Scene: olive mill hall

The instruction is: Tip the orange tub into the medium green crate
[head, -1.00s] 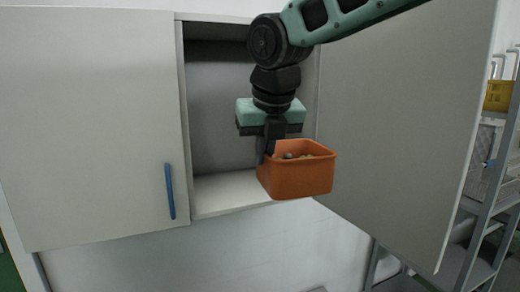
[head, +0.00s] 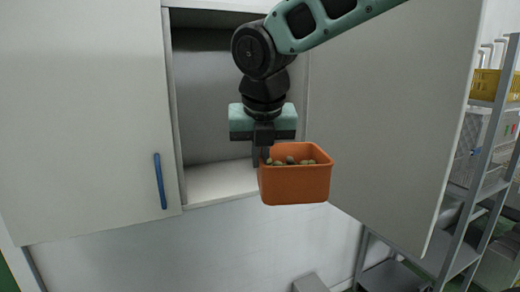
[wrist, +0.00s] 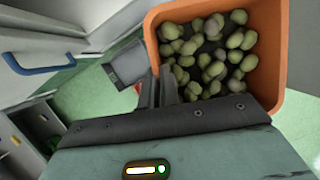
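The orange tub (head: 296,184) hangs in the air in front of the open wall cabinet, roughly upright. In the wrist view the tub (wrist: 278,50) holds many green olives (wrist: 205,50). My gripper (head: 264,156) is shut on the tub's near-left wall; in the wrist view its fingers (wrist: 168,92) pinch the rim at the tub's lower left corner. No medium green crate can be made out in either view.
The cabinet shelf (head: 220,183) behind the tub is bare. The cabinet's right door (head: 385,120) stands open beside my arm; the left door (head: 85,120) with a blue handle (head: 160,181) is closed. A metal rack (head: 455,235) with a yellow crate (head: 492,85) stands at right.

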